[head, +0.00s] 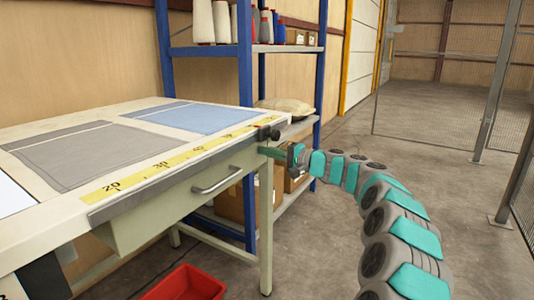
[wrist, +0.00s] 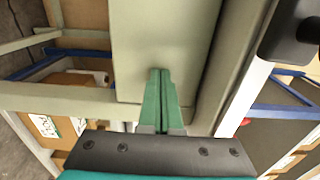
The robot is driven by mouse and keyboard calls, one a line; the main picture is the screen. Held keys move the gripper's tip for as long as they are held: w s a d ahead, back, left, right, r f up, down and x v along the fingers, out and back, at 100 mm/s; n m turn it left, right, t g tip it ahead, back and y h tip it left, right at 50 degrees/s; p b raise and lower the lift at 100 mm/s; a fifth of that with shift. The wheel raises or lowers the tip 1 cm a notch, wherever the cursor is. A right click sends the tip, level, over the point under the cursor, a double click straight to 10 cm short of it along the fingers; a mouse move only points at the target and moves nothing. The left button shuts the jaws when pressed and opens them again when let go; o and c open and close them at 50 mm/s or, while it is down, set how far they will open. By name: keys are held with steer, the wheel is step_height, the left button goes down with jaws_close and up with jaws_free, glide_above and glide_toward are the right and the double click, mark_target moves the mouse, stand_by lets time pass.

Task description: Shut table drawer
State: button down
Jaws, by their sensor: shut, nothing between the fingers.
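The table (head: 70,146) has a cream drawer (head: 160,208) under its ruler-marked front edge. A grey bar handle (head: 217,180) is on the drawer front. In the head view the drawer front sits close under the table edge; I cannot tell whether a small gap is left. My gripper (head: 272,150) is at the table's right corner, right of the handle. In the wrist view my gripper (wrist: 160,72) has its green fingers together and empty, with the tips over a cream panel (wrist: 165,30), which looks like the drawer front. Whether they touch it is unclear.
A black clamp (head: 268,133) sits on the table corner beside my gripper. A blue-framed shelf (head: 246,80) with thread cones and boxes stands behind. Grey and blue cloths lie on top.

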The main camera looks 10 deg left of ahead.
steer(key=b+v, duration=0.1)
steer(key=v, duration=1.2)
steer(key=s+a+r+n+g+h+p, duration=0.1)
steer(key=s+a+n+g, duration=0.15)
steer(key=s, duration=0.55)
steer(key=s+a+r+n+g+h, duration=0.1)
steer(key=s+a+g, duration=0.2)
steer(key=s, duration=0.5)
steer(key=s+f+n+g+h+p, duration=0.1)
steer(key=s+f+n+h+p, duration=0.2)
steer(key=s, duration=0.9)
steer(key=s+d+f+h, duration=0.4)
steer(key=s+d, duration=0.4)
steer(key=s, duration=0.1)
steer(key=s+d+f+m+g+h, duration=0.1)
steer(key=s+d+f+h, duration=0.3)
steer(key=s+d, duration=0.4)
steer(key=s+d+f+m+h+p, duration=0.1)
steer(key=s+d+f+h, duration=0.3)
steer(key=s+d+f, duration=0.2)
steer(key=s+d, duration=0.2)
steer(key=s, duration=0.2)
steer(key=shift+s+d, duration=0.15)
steer(key=shift+d, duration=0.15)
steer(key=shift+f+m+g, duration=0.15)
steer(key=shift+m+g, duration=0.1)
